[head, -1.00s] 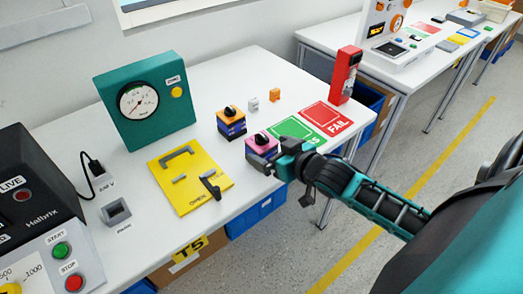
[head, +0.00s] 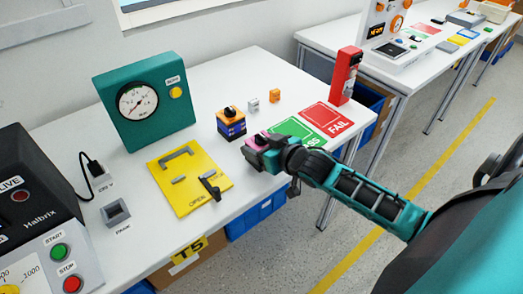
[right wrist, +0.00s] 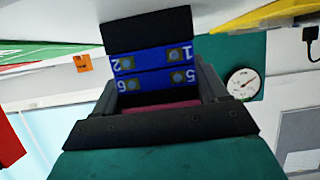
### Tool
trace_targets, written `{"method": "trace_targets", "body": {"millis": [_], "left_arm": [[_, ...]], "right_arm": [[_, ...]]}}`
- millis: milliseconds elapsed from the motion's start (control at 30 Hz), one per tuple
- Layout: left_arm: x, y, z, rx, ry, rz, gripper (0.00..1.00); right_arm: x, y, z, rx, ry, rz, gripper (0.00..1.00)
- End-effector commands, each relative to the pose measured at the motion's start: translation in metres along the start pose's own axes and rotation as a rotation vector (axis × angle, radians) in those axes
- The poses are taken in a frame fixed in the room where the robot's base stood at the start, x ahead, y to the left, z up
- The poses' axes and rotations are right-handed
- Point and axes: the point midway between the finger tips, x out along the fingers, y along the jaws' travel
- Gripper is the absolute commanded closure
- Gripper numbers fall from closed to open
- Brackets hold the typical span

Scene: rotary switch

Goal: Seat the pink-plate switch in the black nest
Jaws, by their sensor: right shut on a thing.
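The pink-plate switch (head: 251,143) is at the table's front edge, left of the green mat, mostly hidden by my right gripper (head: 257,148), which is shut on it. In the right wrist view its blue numbered terminal layers (right wrist: 150,68) and a black block show between the fingers, with a pink strip (right wrist: 165,105) close to the palm. I cannot tell whether it touches the table. My left gripper is not in view.
An orange-plate switch (head: 231,123) stands just behind the gripper. Small grey and orange blocks, green and red mats (head: 326,118) and a red post (head: 345,75) are further right. A teal gauge box (head: 145,100) stands behind the yellow plate. A grey socket (head: 115,211) is at left.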

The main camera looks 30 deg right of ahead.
Motion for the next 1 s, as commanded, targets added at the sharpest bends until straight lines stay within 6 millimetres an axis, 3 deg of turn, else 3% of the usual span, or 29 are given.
{"method": "trace_targets", "body": {"millis": [300,667,867,1000], "left_arm": [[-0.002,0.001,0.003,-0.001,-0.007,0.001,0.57],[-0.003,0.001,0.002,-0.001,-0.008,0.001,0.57],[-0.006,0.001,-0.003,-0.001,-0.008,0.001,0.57],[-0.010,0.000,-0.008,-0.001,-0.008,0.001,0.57]], "right_arm": [[0.000,0.000,0.000,0.000,0.000,0.000,0.65],[-0.002,0.000,-0.006,-0.001,0.004,-0.001,0.66],[-0.011,0.000,-0.028,-0.003,0.006,-0.001,0.66],[-0.022,0.000,-0.054,-0.004,0.008,-0.001,0.66]]}}
